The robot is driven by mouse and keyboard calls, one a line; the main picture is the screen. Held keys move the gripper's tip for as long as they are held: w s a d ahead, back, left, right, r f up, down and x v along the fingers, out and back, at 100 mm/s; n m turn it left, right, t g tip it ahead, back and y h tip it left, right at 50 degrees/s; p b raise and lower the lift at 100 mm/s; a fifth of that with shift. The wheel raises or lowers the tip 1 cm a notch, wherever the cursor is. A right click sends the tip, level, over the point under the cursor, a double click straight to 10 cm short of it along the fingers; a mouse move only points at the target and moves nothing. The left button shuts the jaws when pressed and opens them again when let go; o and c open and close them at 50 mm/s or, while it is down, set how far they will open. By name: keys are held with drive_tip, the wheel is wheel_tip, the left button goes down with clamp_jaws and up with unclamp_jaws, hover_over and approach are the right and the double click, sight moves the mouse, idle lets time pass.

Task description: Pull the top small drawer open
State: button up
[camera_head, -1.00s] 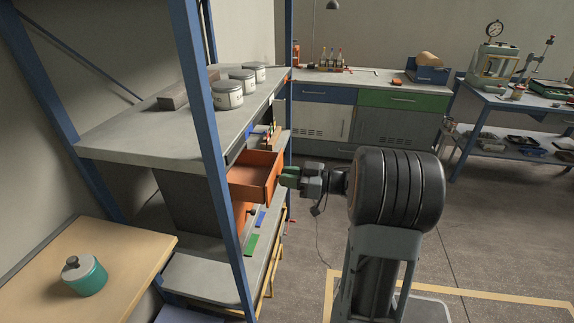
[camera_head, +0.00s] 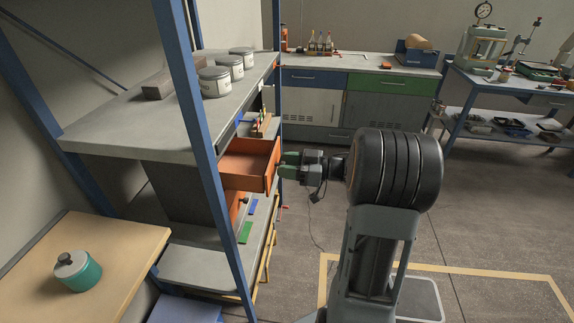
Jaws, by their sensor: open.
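The top small drawer (camera_head: 262,173) is orange and stands pulled out from its dark cabinet (camera_head: 180,188) under the shelf board; its inside shows empty. My gripper (camera_head: 283,165), with green fingers, is open at the drawer's front face, at the right of the drawer. The drawer's handle is hidden by the fingers, so I cannot tell whether they touch it. Another orange drawer front (camera_head: 235,206) shows lower down, partly behind the blue post.
A blue shelf post (camera_head: 205,150) stands just left of the drawer. Several lidded tins (camera_head: 215,82) stand on the shelf board (camera_head: 110,128) above. A wooden table (camera_head: 120,250) with a teal jar (camera_head: 78,272) is at the lower left.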

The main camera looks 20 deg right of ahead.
drive_tip(key=v, duration=1.3)
drive_tip(key=shift+s+d, duration=0.25)
drive_tip(key=shift+d, duration=0.1)
drive_tip(key=w+d+f+m+t+h, duration=0.2)
drive_tip(key=w+d+f+m+h, duration=0.15)
drive_tip(key=d+h, duration=0.35)
drive_tip(key=w+d+f+m+t+h, duration=0.2)
drive_tip(key=w+d+m+h, duration=0.15)
drive_tip(key=d+h, duration=0.4)
drive_tip(key=s+a+r+m+g+h+p, duration=0.1)
drive_tip(key=s+a+r+m+g+p, duration=0.1)
drive_tip(key=s+a+g, duration=0.35)
drive_tip(key=s+a+r+m+g+h+p, duration=0.1)
drive_tip(key=s+a+m+g+p, duration=0.15)
drive_tip(key=a, duration=0.65)
drive_tip(key=s+a+r+m+g+h+p, duration=0.1)
drive_tip(key=s+a+r+m+g+p, duration=0.15)
drive_tip(key=s+a+g, duration=0.35)
drive_tip(key=a+r+n+t+y+p, duration=0.1)
drive_tip(key=a+r, duration=0.1)
drive_tip(key=a, duration=0.5)
drive_tip(key=s+a+r+n+t+y+p, duration=0.1)
drive_tip(key=a+r+n+t, duration=0.1)
drive_tip(key=a, duration=0.4)
drive_tip(key=shift+s+a+r+t, duration=0.3)
drive_tip(key=shift+a+r, duration=0.1)
drive_tip(key=shift+r, duration=0.4)
